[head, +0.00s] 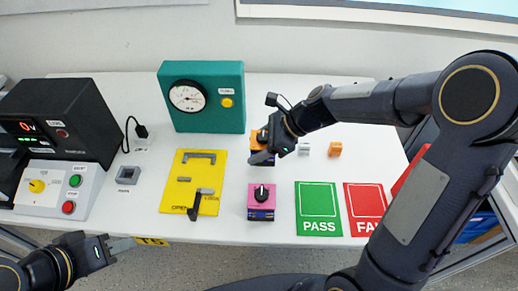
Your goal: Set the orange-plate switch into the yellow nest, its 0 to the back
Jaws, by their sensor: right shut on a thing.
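The orange-plate switch (254,145) stands at the middle back of the table, in front of the teal gauge box. Its orange top shows in part, with a dark body below it. My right gripper (262,146) is shut on it and covers much of it, so its 0 cannot be read. The yellow nest (183,173) is a flat yellow plate left of the switch, with grey brackets and a black lever at its front. My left gripper (120,246) is low at the front left, off the table edge; its jaws are too small to judge.
A pink-plate switch (261,200) stands between the nest and the green PASS mat (318,208). The red FAIL mat (366,208) lies further right. The teal gauge box (203,97) stands behind. A grey block (128,175) and a control box (58,190) are at left.

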